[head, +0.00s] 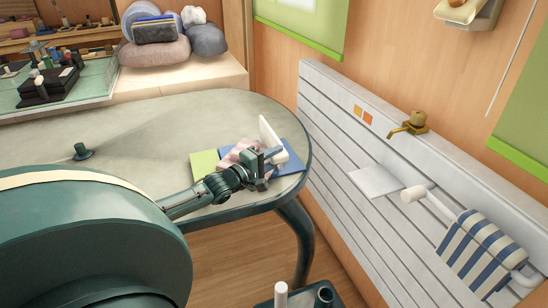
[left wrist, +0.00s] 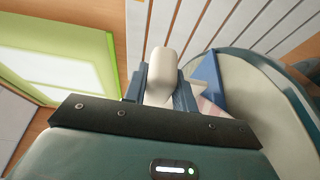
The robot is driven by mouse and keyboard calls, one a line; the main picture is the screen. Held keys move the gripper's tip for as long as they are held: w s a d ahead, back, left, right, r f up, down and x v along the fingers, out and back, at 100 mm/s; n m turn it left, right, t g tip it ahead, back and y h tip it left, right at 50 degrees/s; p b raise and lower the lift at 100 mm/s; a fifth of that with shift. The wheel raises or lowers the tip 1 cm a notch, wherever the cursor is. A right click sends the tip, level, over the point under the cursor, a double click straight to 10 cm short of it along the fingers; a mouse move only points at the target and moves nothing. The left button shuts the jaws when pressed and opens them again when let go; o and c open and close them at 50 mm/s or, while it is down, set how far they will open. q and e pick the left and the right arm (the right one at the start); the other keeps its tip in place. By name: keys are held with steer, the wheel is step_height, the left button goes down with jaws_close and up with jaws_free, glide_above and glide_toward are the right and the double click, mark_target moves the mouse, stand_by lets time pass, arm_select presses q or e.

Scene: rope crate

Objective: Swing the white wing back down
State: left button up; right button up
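A white, thin, upright piece (head: 267,132), which looks like the white wing, stands at the right end of the table, just beyond my left gripper (head: 272,160). In the left wrist view a rounded white block (left wrist: 161,76) sits between the two fingers of my left gripper (left wrist: 160,90), with a finger close on each side. The gripper looks shut on this white part. The gripper hides the piece's lower end and any hinge. My right gripper is not in view.
Green, pink and blue flat pieces lie under the gripper on the table; the blue one (head: 292,157) is at the edge. A slatted wall panel (head: 330,120) with a brass tap (head: 410,125) and striped cloth (head: 478,252) stands at right.

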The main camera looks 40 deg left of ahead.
arm_select(q)
jaws_close()
steer(key=shift+r, duration=0.1)
